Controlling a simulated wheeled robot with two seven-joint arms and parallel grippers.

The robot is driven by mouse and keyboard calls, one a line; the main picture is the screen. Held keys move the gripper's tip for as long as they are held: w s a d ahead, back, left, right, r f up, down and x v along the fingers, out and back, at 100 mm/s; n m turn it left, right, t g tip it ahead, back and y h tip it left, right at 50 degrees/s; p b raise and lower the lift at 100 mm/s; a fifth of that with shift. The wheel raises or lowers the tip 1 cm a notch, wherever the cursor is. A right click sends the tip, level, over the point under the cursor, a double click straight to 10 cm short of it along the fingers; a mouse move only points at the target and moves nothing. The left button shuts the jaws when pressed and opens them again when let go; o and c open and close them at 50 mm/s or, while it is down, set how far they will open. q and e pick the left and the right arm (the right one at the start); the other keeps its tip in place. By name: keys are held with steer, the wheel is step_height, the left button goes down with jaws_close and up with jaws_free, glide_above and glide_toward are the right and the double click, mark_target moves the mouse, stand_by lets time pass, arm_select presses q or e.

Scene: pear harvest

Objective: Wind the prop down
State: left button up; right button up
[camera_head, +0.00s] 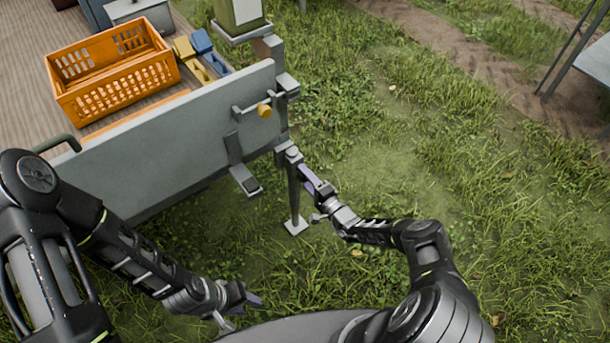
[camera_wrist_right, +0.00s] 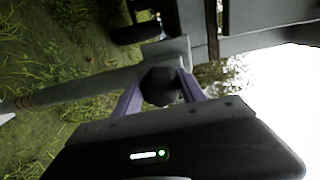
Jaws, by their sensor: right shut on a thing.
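The prop (camera_head: 293,195) is a grey post at the near right corner of the trailer, with a square foot plate (camera_head: 296,226) at the grass. Whether the plate touches the ground is unclear. My right gripper (camera_head: 308,180) is at the upper part of the prop. In the right wrist view its purple fingers (camera_wrist_right: 158,88) are shut on a dark round knob (camera_wrist_right: 161,86) beside the post, which runs off to the left (camera_wrist_right: 85,90). My left gripper (camera_head: 240,305) hangs low over the grass, away from the prop; its finger gap is not clear.
The trailer's grey side panel (camera_head: 180,150) has a latch with an orange knob (camera_head: 264,110) and a step-like bracket (camera_head: 245,180). An orange crate (camera_head: 112,75) and blue and yellow items (camera_head: 200,45) lie on the deck. Grass to the right is open.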

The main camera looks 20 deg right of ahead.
steer(key=shift+f, duration=0.1)
stand_by(0.3)
steer(key=o, duration=1.4)
steer(key=p+v, duration=0.1)
steer(key=v, duration=0.7)
steer(key=shift+p, duration=0.3)
steer(key=shift+a, duration=0.1)
